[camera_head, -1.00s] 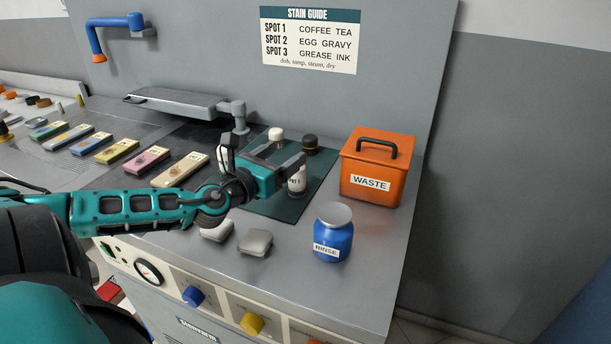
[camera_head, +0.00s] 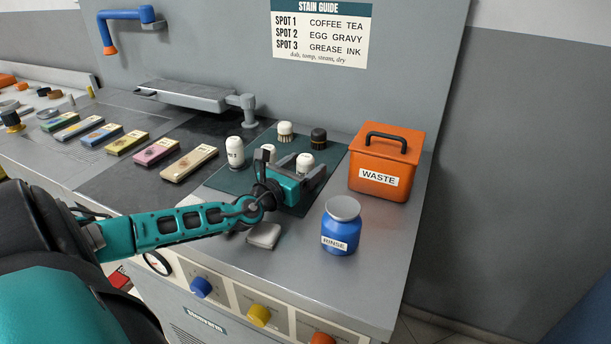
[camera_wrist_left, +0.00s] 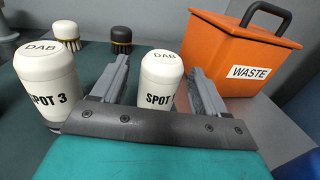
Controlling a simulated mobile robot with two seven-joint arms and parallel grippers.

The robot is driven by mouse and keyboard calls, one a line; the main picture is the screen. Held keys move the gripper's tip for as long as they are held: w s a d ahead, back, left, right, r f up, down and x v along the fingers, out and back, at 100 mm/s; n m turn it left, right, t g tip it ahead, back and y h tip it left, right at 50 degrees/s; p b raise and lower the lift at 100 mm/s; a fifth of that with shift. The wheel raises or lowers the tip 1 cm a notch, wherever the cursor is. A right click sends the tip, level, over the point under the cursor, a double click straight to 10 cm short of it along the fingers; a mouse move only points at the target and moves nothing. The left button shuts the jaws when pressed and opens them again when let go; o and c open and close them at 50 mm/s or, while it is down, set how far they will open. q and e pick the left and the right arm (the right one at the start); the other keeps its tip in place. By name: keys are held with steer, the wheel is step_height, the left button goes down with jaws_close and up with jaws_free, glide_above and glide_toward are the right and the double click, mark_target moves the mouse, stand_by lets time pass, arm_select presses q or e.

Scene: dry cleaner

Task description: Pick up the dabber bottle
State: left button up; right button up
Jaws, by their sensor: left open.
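Several white dabber bottles with rounded caps stand upright on a dark green mat (camera_head: 225,181). One bottle (camera_head: 305,162) shows beyond my left gripper (camera_head: 291,168). In the left wrist view a bottle labelled SPOT (camera_wrist_left: 160,80), its number partly hidden, stands between the two open fingers of my left gripper (camera_wrist_left: 161,72), with its lower part hidden by the gripper body. A SPOT 3 bottle (camera_wrist_left: 47,85) stands just outside the left finger. Another white bottle (camera_head: 235,153) stands at the mat's left. My right gripper is not in view.
An orange waste bin (camera_head: 385,165) stands right of the mat, and a blue rinse jar (camera_head: 341,228) in front of it. Two brushes, one pale (camera_head: 285,131) and one black (camera_head: 318,139), stand behind the bottles. A grey pad (camera_head: 264,235) lies near the front edge.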

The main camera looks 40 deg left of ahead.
arm_select(q)
steer(key=shift+w+a, duration=0.15)
steer(key=shift+w, duration=1.2)
steer(key=shift+c, duration=0.4)
steer(key=c, duration=0.9)
steer(key=shift+c, duration=0.4)
steer(key=shift+r, duration=0.2)
